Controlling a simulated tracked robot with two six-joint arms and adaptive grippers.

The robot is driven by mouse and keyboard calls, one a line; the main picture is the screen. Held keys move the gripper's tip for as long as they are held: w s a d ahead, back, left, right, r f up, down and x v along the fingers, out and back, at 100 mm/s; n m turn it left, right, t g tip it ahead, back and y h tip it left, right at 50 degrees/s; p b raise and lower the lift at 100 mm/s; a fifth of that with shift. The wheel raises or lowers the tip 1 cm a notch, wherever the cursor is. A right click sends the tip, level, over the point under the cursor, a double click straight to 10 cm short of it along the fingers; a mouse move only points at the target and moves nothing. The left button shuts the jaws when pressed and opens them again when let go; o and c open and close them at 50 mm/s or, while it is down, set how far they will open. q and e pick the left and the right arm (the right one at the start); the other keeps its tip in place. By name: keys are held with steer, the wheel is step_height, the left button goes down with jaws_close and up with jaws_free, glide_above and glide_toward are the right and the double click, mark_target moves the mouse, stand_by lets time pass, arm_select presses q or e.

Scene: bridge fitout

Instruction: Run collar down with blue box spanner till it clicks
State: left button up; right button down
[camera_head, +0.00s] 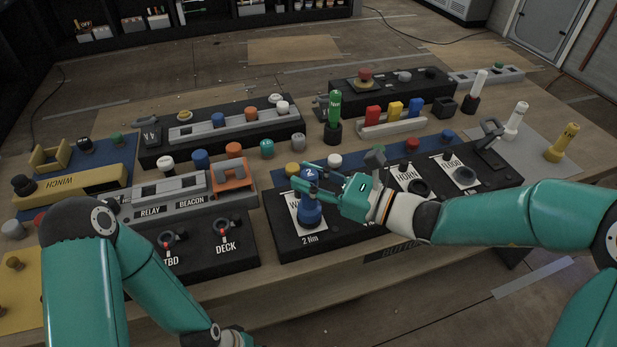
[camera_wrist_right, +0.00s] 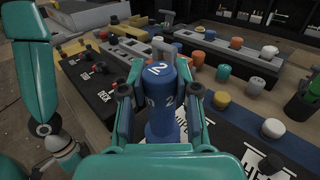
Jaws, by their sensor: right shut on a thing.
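The blue box spanner (camera_head: 309,212), marked 2 on its top, stands upright on the left station of the black panel (camera_head: 345,238), over a white card with "2 Nm" printed below it. My right gripper (camera_head: 307,186) reaches in from the right and is shut on the spanner's upper part. In the right wrist view the spanner (camera_wrist_right: 158,110) stands between the two fingers (camera_wrist_right: 161,92). The collar is hidden; I cannot see how it sits under the spanner. My left arm shows at the lower left, but its gripper is out of view.
The HORN station (camera_head: 407,180) and FLOOD station (camera_head: 463,174) lie to the right, partly under my right arm. The RELAY and BEACON rack (camera_head: 170,208) and the DECK switch (camera_head: 222,232) are close on the left. A green spanner (camera_head: 334,112) stands behind. Several coloured caps crowd the bench.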

steer(key=shift+f+b, duration=0.4)
steer(key=shift+b, duration=0.1)
stand_by(1.2)
steer(key=shift+r+b, duration=0.1)
steer(key=shift+b, duration=0.2)
stand_by(2.2)
steer(key=shift+r, duration=0.15)
stand_by(0.7)
steer(key=shift+r+p, duration=2.1)
steer(key=shift+r, duration=0.9)
